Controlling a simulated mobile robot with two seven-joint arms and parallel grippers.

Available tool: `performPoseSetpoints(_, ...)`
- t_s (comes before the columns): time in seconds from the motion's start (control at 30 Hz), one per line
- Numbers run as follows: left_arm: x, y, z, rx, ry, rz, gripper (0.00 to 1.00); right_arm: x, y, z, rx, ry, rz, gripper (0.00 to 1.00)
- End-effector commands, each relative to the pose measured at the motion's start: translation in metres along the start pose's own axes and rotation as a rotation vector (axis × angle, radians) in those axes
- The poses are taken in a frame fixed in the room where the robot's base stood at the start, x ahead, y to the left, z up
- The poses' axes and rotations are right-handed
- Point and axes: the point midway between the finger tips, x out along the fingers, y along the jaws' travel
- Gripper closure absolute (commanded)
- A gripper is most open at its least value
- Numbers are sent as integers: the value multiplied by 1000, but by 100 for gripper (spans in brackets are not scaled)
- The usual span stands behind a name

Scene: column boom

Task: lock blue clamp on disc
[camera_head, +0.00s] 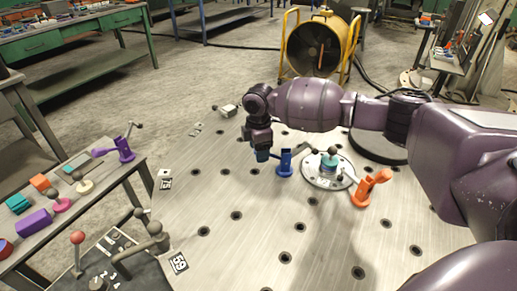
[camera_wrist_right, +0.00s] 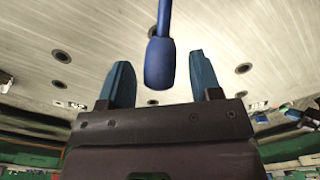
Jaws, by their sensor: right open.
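The blue clamp (camera_head: 285,165) stands on the perforated metal table, just left of the round pale disc (camera_head: 322,181). The disc carries a small teal knob-like part (camera_head: 329,160). My right gripper (camera_head: 262,155) is just left of the blue clamp, pointing down. In the right wrist view, the blue clamp's handle (camera_wrist_right: 160,62) shows between the two open fingers of my right gripper (camera_wrist_right: 160,75), with gaps on both sides. An orange clamp (camera_head: 368,189) stands at the disc's right side. My left gripper is not in view.
A side table at left bears a purple clamp (camera_head: 124,150) and several coloured blocks. A panel with a red-knobbed lever (camera_head: 77,238) and a grey bent handle (camera_head: 155,230) is at lower left. A yellow-framed fan (camera_head: 320,48) stands behind. The table's front middle is clear.

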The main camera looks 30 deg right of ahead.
Motion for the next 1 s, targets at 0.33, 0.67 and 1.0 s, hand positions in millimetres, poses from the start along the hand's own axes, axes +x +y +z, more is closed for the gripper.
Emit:
performPoseSetpoints(0.33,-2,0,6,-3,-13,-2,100,0,0,0,0,0,0,66)
performPoseSetpoints(0.67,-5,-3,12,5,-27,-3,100,0,0,0,0,0,-1,100)
performPoseSetpoints(1.0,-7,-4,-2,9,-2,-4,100,-10,-2,5,2,78,22,100)
